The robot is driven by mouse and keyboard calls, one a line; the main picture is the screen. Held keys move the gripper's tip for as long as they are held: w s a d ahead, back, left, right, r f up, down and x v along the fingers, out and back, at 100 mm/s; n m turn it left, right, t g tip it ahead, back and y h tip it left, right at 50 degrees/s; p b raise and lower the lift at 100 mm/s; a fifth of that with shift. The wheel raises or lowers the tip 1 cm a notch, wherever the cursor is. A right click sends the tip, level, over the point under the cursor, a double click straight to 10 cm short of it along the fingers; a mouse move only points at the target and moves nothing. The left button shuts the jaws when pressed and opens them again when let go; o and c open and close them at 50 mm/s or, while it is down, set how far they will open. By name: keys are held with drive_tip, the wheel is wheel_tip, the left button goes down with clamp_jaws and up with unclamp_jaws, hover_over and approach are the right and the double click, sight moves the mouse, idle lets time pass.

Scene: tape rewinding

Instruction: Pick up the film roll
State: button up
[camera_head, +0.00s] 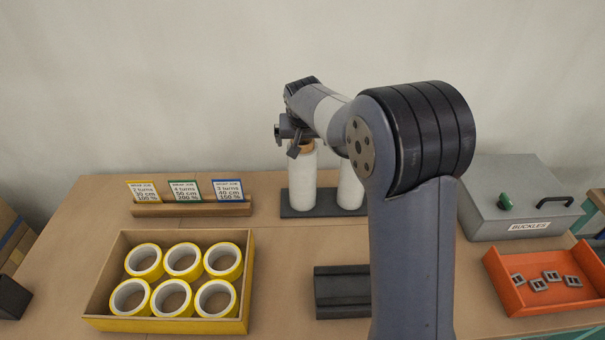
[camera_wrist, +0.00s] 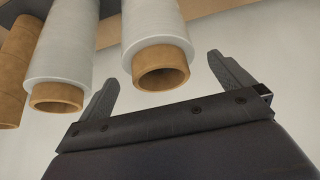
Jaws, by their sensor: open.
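A white film roll (camera_head: 302,187) with a brown core stands upright at the left end of a dark base plate (camera_head: 325,212). A second white film roll (camera_head: 350,187) stands to its right, partly hidden by my arm. My gripper (camera_head: 293,143) is at the top of the left roll in the head view. In the wrist view, its two open fingers (camera_wrist: 162,69) lie either side of the core end of one white roll (camera_wrist: 157,28). I cannot tell whether they touch it. Another white roll (camera_wrist: 62,45) and a bare brown tube (camera_wrist: 15,65) show to the left there.
A yellow-edged box (camera_head: 170,325) of yellow tape rolls is at front left, with a card stand (camera_head: 190,209) behind it. A dark block (camera_head: 342,290) lies front centre. A grey buckles case (camera_head: 515,190) and an orange tray (camera_head: 545,300) are right.

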drive_tip(key=shift+x, duration=1.05)
drive_tip(key=c, duration=1.9)
drive_tip(key=shift+r, duration=0.1)
drive_tip(key=shift+c, duration=0.4)
